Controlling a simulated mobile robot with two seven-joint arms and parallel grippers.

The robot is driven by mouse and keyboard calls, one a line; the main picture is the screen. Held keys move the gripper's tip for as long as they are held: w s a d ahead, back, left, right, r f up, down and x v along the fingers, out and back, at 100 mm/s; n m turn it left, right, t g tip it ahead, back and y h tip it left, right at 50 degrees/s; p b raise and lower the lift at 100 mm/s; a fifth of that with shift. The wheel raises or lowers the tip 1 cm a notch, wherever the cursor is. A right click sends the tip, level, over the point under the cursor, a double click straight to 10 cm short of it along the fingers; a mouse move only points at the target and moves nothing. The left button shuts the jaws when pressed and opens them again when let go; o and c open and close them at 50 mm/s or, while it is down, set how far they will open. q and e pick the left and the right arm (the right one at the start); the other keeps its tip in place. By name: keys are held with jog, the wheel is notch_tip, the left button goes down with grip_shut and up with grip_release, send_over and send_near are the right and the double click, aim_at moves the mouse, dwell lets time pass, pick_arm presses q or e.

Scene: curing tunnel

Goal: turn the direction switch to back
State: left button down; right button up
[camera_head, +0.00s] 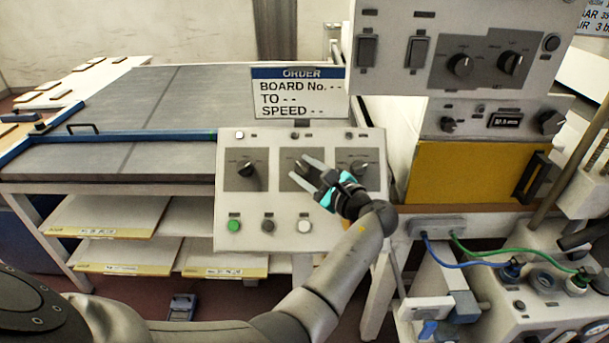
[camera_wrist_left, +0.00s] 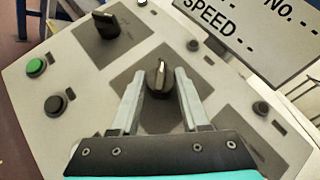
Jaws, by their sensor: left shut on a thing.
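The sloped control panel (camera_head: 262,205) carries three dark rotary switches in a row. My left gripper (camera_head: 304,170) is at the middle rotary switch (camera_head: 301,164), shut on it, with one finger on each side. In the left wrist view the switch's black knob (camera_wrist_left: 158,80) sits between the two fingertips, its pale pointer line toward the top of the picture. The left rotary switch (camera_head: 247,168) and the right one (camera_head: 359,167) stand free. The lettering on the panel is too small to read, so I cannot tell which is the direction switch. My right gripper is not in view.
A green button (camera_head: 234,225), a dark button (camera_head: 267,226) and a white button (camera_head: 304,226) sit below the switches. An order sign (camera_head: 297,94) stands behind the panel. A grey conveyor (camera_head: 160,110) lies to the left, a tall switch box (camera_head: 395,85) to the right.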

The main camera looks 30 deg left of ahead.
pick_arm(q)
jog(key=shift+r+n+g, duration=0.1)
jog(key=shift+n+g, duration=0.4)
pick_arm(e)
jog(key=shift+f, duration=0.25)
pick_arm(q)
jog(key=shift+c, duration=2)
grip_release()
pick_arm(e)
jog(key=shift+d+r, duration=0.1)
